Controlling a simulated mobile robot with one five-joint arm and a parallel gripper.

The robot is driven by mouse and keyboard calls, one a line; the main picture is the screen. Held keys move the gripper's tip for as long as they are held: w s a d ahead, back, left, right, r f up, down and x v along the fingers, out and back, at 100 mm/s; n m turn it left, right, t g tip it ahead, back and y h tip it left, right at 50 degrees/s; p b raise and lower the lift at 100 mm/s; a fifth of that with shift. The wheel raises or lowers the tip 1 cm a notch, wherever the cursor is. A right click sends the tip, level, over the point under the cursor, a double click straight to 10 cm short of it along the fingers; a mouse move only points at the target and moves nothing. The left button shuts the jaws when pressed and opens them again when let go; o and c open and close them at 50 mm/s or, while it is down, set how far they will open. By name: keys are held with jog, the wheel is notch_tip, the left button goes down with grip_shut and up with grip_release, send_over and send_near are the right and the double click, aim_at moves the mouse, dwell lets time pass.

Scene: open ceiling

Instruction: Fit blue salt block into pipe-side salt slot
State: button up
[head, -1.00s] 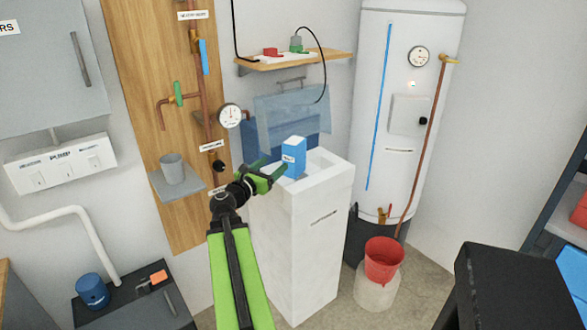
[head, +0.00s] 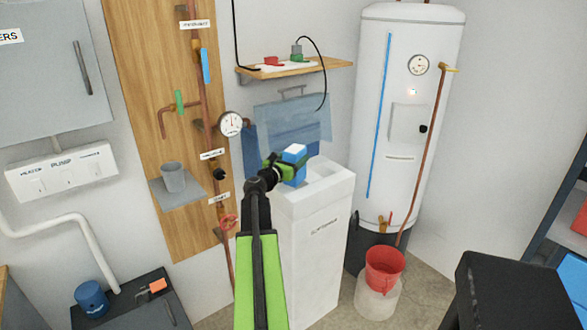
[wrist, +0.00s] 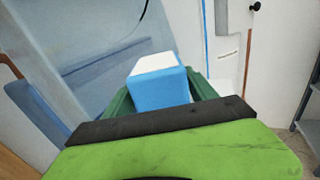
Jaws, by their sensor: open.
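The blue salt block (head: 293,166) has a white top and stands upright at the back left of the open top of the white softener cabinet (head: 318,250).
A translucent blue lid (head: 290,120) stands raised behind the cabinet. Copper pipes, a gauge (head: 231,123) and a small shelf with a grey cup (head: 174,176) are at left. A white tank (head: 400,120) and red bucket (head: 384,266) are at right.

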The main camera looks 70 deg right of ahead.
jog(key=d, duration=0.3)
jog(key=shift+s, duration=0.3)
grip_shut()
